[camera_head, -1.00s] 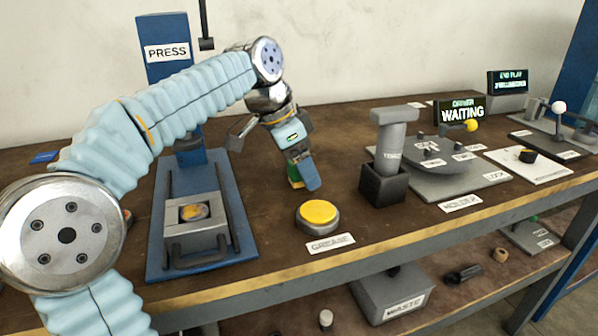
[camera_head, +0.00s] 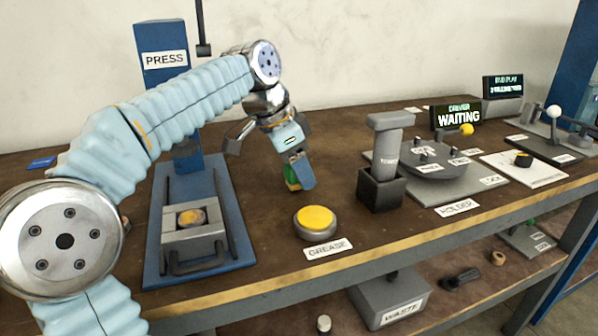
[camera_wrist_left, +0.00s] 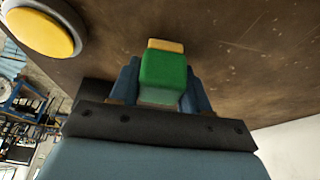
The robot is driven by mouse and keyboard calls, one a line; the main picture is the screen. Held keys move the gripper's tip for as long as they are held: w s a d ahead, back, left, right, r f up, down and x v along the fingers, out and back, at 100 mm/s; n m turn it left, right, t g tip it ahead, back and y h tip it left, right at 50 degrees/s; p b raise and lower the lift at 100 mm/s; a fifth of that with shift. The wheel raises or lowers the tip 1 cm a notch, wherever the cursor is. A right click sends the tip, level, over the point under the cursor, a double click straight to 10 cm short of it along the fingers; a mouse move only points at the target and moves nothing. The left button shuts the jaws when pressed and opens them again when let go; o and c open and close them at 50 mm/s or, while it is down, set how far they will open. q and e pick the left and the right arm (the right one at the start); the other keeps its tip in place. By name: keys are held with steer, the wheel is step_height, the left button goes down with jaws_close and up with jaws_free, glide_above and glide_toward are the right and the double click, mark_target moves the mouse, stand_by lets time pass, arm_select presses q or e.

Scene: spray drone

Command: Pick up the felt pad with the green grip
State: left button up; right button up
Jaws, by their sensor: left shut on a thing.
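The felt pad has a green grip (camera_wrist_left: 163,72) and a tan pad end (camera_wrist_left: 166,45). My left gripper (camera_head: 298,180) is shut on the green grip, with one blue finger on each side of it in the left wrist view. In the head view the green grip (camera_head: 291,178) shows only partly beside the fingers, behind the yellow grease button. The tan end points away from the gripper. I cannot tell from these views whether the pad touches the bench. My right gripper is not in view.
The yellow grease button (camera_head: 316,219) stands just in front of the gripper. The blue press (camera_head: 161,235) is to the left. The holder (camera_head: 381,190) with a grey upright tool is to the right. The bench top around the pad is clear.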

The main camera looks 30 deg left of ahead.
arm_select(q)
step_height(320, 180, up, 3)
steer(key=shift+s+d+r+p, duration=0.1)
steer(key=shift+s+p, duration=0.05)
steer(key=shift+p, duration=0.15)
steer(key=s+d+r, duration=0.6)
steer(key=s+r, duration=0.3)
steer(key=s, duration=0.3)
steer(key=shift+d, duration=0.2)
steer(key=o, duration=0.5)
steer(key=shift+c, duration=1.4)
